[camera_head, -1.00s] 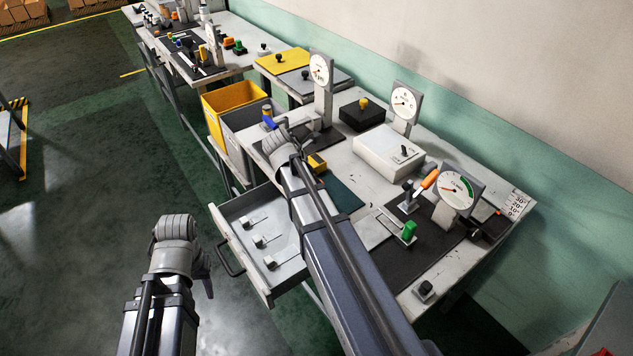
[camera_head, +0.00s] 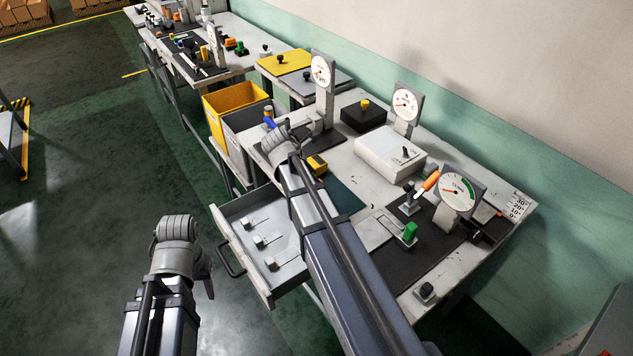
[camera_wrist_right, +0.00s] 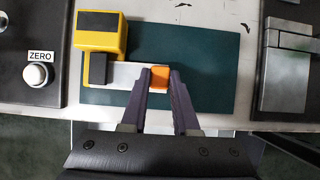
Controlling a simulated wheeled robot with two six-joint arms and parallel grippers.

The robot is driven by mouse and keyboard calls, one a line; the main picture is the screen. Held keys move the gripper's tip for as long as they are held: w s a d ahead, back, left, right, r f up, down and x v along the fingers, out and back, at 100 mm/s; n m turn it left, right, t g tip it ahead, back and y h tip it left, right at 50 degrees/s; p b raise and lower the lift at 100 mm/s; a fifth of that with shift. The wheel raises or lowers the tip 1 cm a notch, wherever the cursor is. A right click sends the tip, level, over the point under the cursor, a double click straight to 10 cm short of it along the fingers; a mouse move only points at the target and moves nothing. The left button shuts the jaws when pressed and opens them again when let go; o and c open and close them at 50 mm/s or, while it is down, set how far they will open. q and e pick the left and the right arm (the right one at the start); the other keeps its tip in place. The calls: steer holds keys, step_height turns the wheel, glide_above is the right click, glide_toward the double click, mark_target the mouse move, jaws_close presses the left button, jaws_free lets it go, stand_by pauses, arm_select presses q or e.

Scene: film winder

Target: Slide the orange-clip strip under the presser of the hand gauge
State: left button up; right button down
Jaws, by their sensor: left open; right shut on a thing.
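The yellow hand gauge (camera_wrist_right: 100,35) lies at the left of a dark green mat (camera_wrist_right: 215,60) in the right wrist view. It has a dark block (camera_wrist_right: 97,68) on its near side. My right gripper (camera_wrist_right: 160,75) is shut on the orange clip (camera_wrist_right: 160,88) of a pale strip (camera_wrist_right: 127,75). The strip points left and its far end meets the dark block; I cannot tell whether it lies under it. In the head view the gauge (camera_head: 317,164) shows beside my right arm, which hides the strip. My left gripper (camera_head: 207,280) is open and empty, left of the drawer.
An open drawer (camera_head: 222,222) with several small parts juts from the bench. A dial gauge (camera_head: 320,72) stands behind my right wrist. A ZERO button (camera_wrist_right: 36,75) lies left of the mat and a grey metal fixture (camera_wrist_right: 286,80) right of it.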

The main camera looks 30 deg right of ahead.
steer(key=shift+w+a, duration=0.2)
steer(key=shift+w, duration=0.9)
steer(key=shift+w+a, duration=0.15)
steer(key=shift+w, duration=0.9)
stand_by(0.6)
stand_by(0.5)
steer(key=c, duration=0.6)
jaws_free()
steer(key=shift+r, duration=0.1)
steer(key=p+v, duration=0.6)
steer(key=v, duration=0.1)
steer(key=shift+a+r+p, duration=0.15)
steer(key=shift+r+p, duration=0.15)
steer(key=shift+p, duration=0.1)
steer(key=shift+s, duration=0.1)
